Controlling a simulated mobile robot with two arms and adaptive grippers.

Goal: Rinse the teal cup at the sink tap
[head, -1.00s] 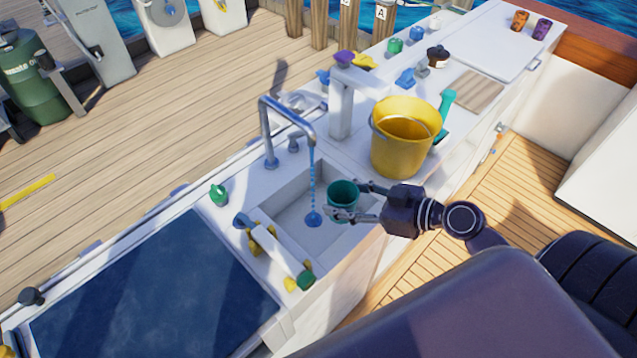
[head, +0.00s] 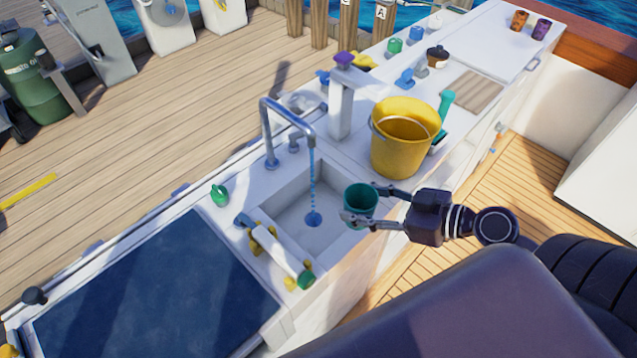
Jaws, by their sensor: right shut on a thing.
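The teal cup (head: 360,200) is upright in my right gripper (head: 360,205), whose fingers are shut on its sides. The cup is over the right rim of the sink, apart from the water stream. The sink (head: 290,203) is a white rectangular basin set in the counter. The tap (head: 266,135) is a tall grey bent spout at the back of the sink. A thin blue stream (head: 312,180) falls from it to the drain. The inside of the cup is too small to tell if it holds water. My left gripper is not in view.
A yellow bucket (head: 398,150) stands on the counter right of the sink. A white post (head: 341,105) with a purple thing on top rises behind it. A white bar with yellow and green parts (head: 280,255) lies left of the sink. A dark blue panel (head: 150,290) covers the counter at lower left.

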